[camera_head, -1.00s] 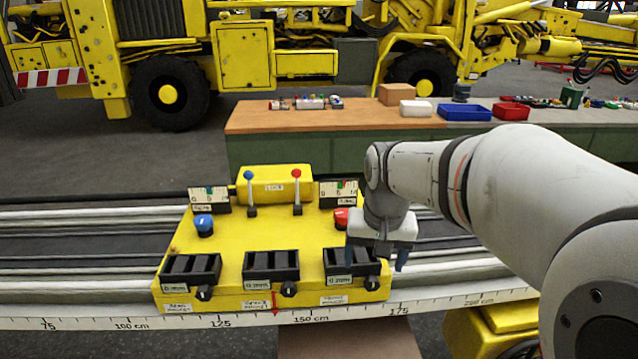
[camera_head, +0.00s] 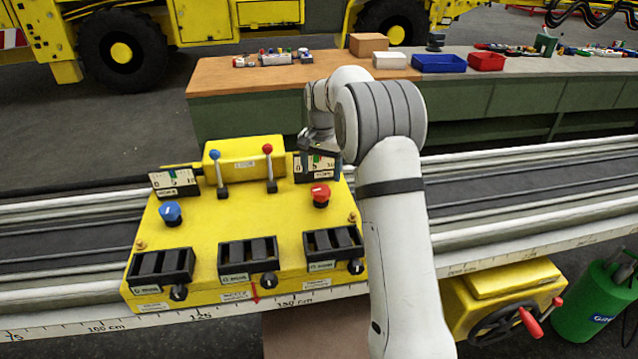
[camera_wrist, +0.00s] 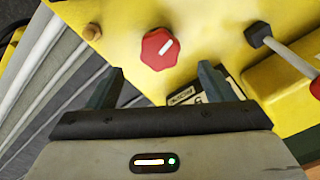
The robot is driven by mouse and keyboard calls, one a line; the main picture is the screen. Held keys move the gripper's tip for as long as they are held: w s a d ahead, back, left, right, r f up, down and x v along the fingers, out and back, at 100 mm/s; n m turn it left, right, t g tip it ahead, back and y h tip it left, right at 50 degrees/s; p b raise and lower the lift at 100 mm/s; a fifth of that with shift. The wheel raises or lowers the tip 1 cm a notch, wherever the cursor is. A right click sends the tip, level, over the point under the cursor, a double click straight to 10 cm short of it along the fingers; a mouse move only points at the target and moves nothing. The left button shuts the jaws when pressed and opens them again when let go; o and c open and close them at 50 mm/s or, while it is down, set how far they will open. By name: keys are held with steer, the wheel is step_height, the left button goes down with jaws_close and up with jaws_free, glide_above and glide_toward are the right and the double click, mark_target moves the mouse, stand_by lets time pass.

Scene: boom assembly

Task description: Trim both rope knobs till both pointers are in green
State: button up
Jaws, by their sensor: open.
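A yellow control panel (camera_head: 245,225) carries a blue knob (camera_head: 171,213) at left and a red knob (camera_head: 320,194) at right. Each knob has a white mark. A left gauge (camera_head: 172,184) shows a small green band; its pointer is too small to read. The right gauge (camera_head: 312,168) is partly hidden by my gripper (camera_head: 325,155), which hangs at the panel's back right, behind the red knob. In the wrist view, my open gripper (camera_wrist: 160,75) has its fingertips apart, with the red knob (camera_wrist: 160,48) beyond them, not between them.
Two levers, blue-tipped (camera_head: 217,175) and red-tipped (camera_head: 269,168), stand upright mid-panel. Black trays (camera_head: 248,256) with small black knobs line the front. A yellow handwheel unit (camera_head: 508,305) and green cylinder (camera_head: 595,300) stand at right. A workbench (camera_head: 240,85) with bins lies behind.

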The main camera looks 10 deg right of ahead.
mark_target(321, 189)
step_height(321, 189, down, 6)
steer(key=shift+f+p, duration=0.15)
steer(key=shift+p, duration=0.35)
steer(key=c, duration=1)
